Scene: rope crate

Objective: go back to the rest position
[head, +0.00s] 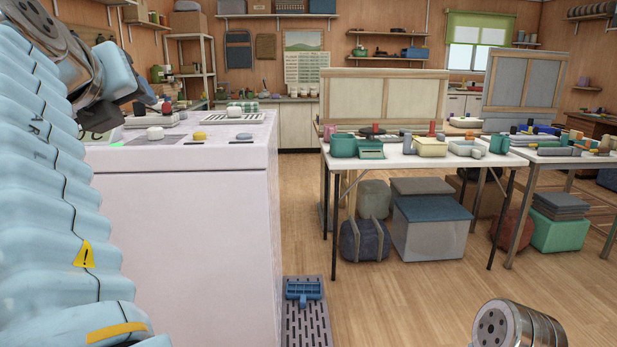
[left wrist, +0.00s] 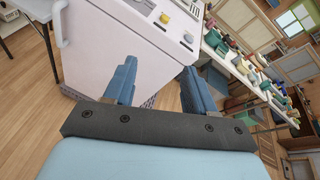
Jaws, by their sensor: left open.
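My left arm fills the left side of the head view, raised beside a white cabinet (head: 190,240). My left gripper (left wrist: 160,88) shows in the left wrist view with its two blue fingers apart and nothing between them. Its fingers stand in front of the cabinet, which also shows there (left wrist: 105,45); I cannot tell the exact gap. In the head view the gripper's fingers are hard to make out. My right gripper is not in view.
On the cabinet top lie a white object (head: 155,133), a yellow object (head: 199,136) and trays. A folding table (head: 400,158) with many items stands to the right, with boxes below. A blue brush (head: 304,290) lies on a slotted floor mat. Wooden floor (head: 400,300) is clear in the middle.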

